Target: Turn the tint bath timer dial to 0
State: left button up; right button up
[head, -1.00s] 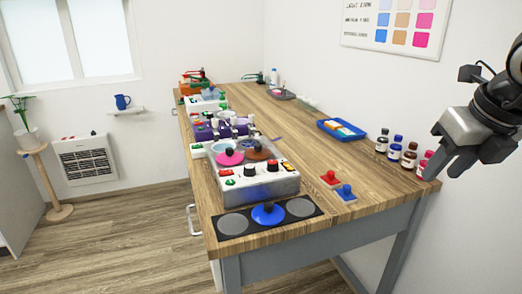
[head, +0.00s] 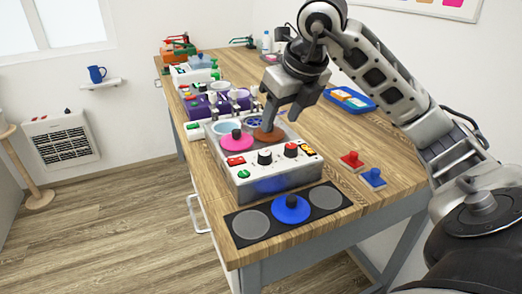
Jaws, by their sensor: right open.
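The tint bath (head: 262,184) is a grey metal box on the bench with a sloped white front panel. The panel bears a black dial (head: 265,157) near its middle and a red-and-black knob (head: 291,149) to the right. The labels are too small to read, so I cannot tell which is the timer or where it points. A pink lid (head: 238,143) and a brown lid (head: 268,135) lie on top. My right gripper (head: 281,117) is open, fingers down, over the brown lid and behind the panel; I cannot tell whether it touches the lid. My left gripper is not in view.
A dark mat (head: 327,200) with a blue knobbed lid (head: 291,209) lies in front of the bath. Red (head: 352,161) and blue (head: 373,178) knobbed pieces sit to the right. A purple device (head: 203,108) stands behind. A blue tray (head: 349,99) is near my arm.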

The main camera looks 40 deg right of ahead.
aim_at(265, 152)
jog(key=x, duration=1.1)
jog(key=shift+w+a, duration=0.1)
jog(key=shift+w, duration=0.1)
jog(key=c, duration=1)
